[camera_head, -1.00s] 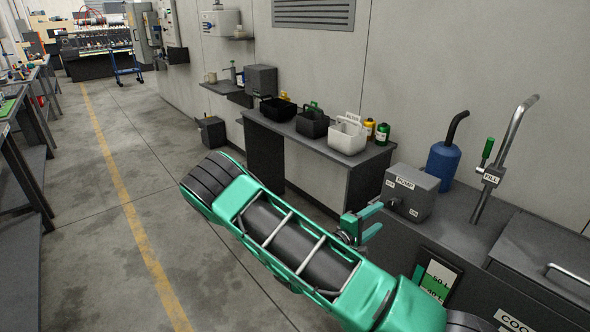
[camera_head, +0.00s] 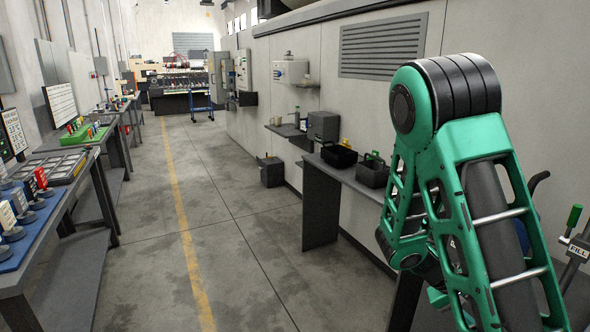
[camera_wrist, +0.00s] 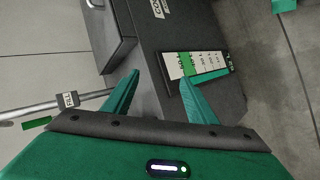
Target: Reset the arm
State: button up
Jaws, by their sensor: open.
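My arm shows in the head view at the right, folded upward with its elbow raised high. My gripper (camera_wrist: 160,90) shows in the wrist view, its two green fingers apart with nothing between them. Beyond the fingers is the side of a dark grey cabinet (camera_wrist: 150,45), with a white and green label panel (camera_wrist: 190,64) on it. In the head view the gripper cannot be made out behind the arm.
A wall table (camera_head: 320,205) with dark bins (camera_head: 339,157) stands left of my arm. A fill pipe with a green handle (camera_head: 574,215) is at the far right. Workbenches (camera_head: 84,170) line the left side. The floor aisle (camera_head: 235,220) between is clear.

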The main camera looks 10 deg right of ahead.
jog(key=s+a+r+m+t+y, duration=0.2)
jog(key=s+a+r+t+y, duration=0.1)
jog(key=s+a+r+y, duration=0.6)
jog(key=s+a+r, duration=0.3)
jog(key=s+r, duration=0.1)
jog(key=s, duration=0.2)
jog(key=shift+a+r+y, duration=0.3)
jog(key=shift+a+r, duration=0.05)
